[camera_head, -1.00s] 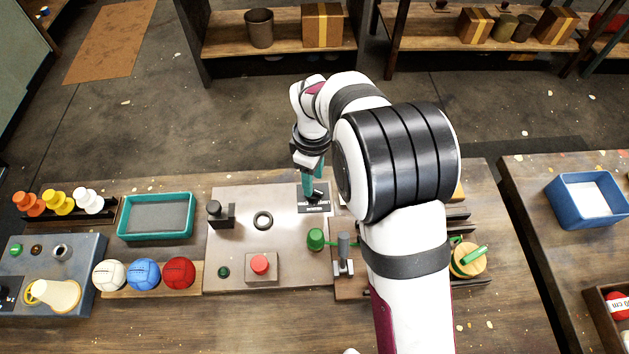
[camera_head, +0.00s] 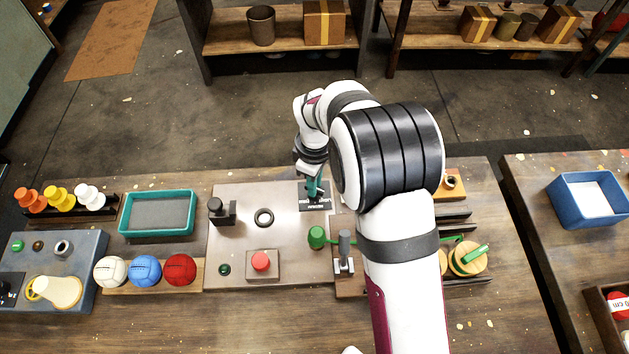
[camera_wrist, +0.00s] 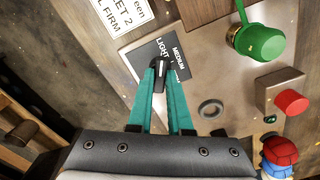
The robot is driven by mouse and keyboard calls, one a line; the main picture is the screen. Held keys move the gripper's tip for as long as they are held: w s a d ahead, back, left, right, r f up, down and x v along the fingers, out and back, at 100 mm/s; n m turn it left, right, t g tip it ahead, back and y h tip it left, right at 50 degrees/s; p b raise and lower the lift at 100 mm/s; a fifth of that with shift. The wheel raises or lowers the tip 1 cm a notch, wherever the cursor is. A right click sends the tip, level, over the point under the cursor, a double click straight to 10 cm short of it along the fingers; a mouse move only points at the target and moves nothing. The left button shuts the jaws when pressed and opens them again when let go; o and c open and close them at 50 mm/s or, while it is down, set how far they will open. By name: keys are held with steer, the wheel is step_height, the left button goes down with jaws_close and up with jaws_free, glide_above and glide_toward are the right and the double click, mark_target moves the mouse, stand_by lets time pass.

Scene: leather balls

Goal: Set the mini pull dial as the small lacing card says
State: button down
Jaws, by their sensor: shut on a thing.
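The mini pull dial is a dark plate with white lettering (camera_wrist: 184,72), and LIGHT and MEDIUM are readable on it in the wrist view. The plate also shows in the head view (camera_head: 316,205). My gripper (camera_wrist: 161,68) has its teal fingers closed around the black knob (camera_wrist: 159,84), which carries a pale pointer mark; the exact label it points at is unclear. My gripper also shows in the head view (camera_head: 313,190), over the plate. A white card (camera_wrist: 124,12) with cut-off text, including "EET 2" and "L FIRM", lies beside the plate in the wrist view.
A green knob (camera_head: 316,237) and a grey lever (camera_head: 344,250) stand right of the panel's middle. A red button (camera_head: 261,261), black ring (camera_head: 264,217) and black block (camera_head: 221,212) sit on the panel. A teal tray (camera_head: 157,195) and several balls lie left.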

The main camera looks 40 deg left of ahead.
steer(key=shift+m, duration=0.3)
steer(key=m, duration=0.5)
steer(key=shift+m, duration=0.3)
steer(key=m, duration=1.1)
steer(key=shift+m, duration=0.4)
steer(key=m, duration=0.5)
steer(key=shift+m, duration=0.6)
steer(key=c, duration=0.8)
jaws_free()
steer(key=shift+c, duration=0.2)
